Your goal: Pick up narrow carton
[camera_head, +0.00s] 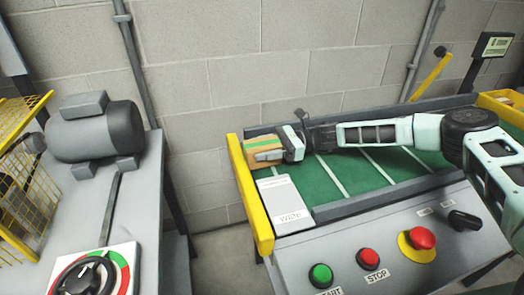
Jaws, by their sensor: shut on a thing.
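The narrow carton (259,143) is a small orange-tan box with a green stripe. It is at the left end of a green conveyor belt, close to the yellow end bar. My gripper (268,153) reaches in from the right along the belt and is shut on the carton. The fingers cover part of the carton's right and front sides. I cannot tell whether the carton rests on the belt or is slightly above it.
A white labelled plate (283,198) lies in front of the carton, beside the yellow bar (251,195). A control panel with green (320,275) and red buttons is at the front. A grey motor (97,132) stands on the left bench. The middle belt (345,172) is clear under my arm.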

